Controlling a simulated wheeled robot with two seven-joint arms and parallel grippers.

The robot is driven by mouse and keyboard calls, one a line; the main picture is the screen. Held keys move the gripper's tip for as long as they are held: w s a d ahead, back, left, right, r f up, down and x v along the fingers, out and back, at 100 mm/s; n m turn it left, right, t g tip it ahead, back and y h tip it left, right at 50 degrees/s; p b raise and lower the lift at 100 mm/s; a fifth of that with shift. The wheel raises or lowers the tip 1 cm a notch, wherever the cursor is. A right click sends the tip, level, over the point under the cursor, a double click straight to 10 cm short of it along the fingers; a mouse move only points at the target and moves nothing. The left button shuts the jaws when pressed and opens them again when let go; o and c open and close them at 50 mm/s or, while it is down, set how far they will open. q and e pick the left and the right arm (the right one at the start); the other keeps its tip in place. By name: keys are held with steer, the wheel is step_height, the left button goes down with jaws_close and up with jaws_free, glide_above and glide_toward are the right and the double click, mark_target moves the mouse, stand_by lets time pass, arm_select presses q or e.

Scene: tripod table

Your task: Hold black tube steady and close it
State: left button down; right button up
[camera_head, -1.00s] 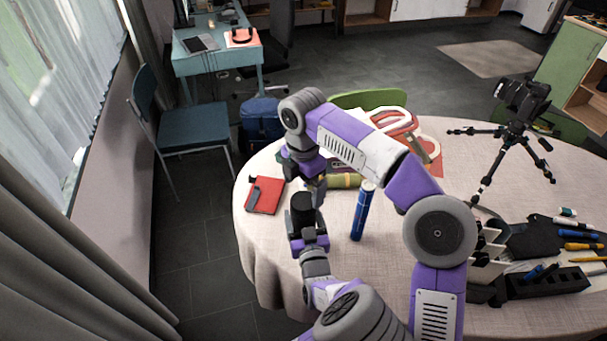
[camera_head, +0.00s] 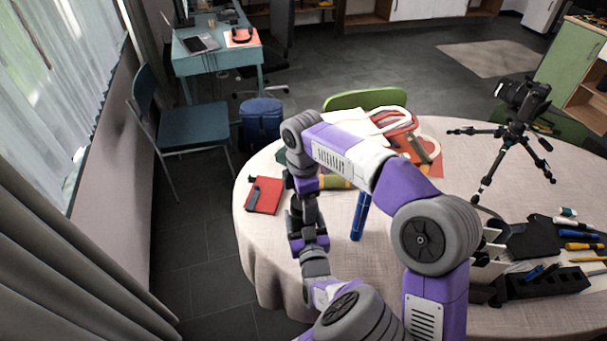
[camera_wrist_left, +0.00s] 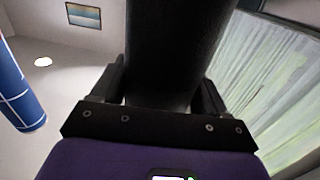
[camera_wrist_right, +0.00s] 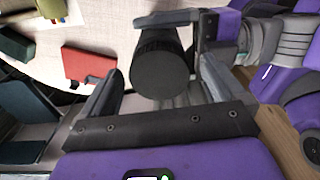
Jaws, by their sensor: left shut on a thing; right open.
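The black tube shows in the left wrist view (camera_wrist_left: 170,50), shut between the fingers of my left gripper (camera_head: 308,232), which holds it over the table's left edge. In the right wrist view the tube's round, ribbed black end (camera_wrist_right: 160,68) faces the camera. My right gripper (camera_head: 304,203) comes down from above the tube in the head view and covers most of it. Its fingers stand open on either side of the tube's end, apart from it as far as I can see. I cannot tell whether the end is a seated cap.
A blue tube (camera_head: 360,215) stands upright to the right of my grippers. A red notebook (camera_head: 264,195) lies to their left on the round table (camera_head: 400,285). A camera tripod (camera_head: 515,135) and a black organizer with pens (camera_head: 545,285) stand at the right.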

steer(key=n, duration=0.5)
step_height(320, 180, up, 8)
steer(key=shift+r, duration=0.1)
arm_select(q)
jaws_free()
arm_select(e)
steer(key=shift+r+p, duration=0.5)
steer(key=shift+p, duration=0.05)
arm_select(q)
steer(key=s+d, duration=0.1)
steer(key=s, duration=0.6)
steer(key=shift+s+d, duration=0.2)
steer(key=shift+s, duration=0.05)
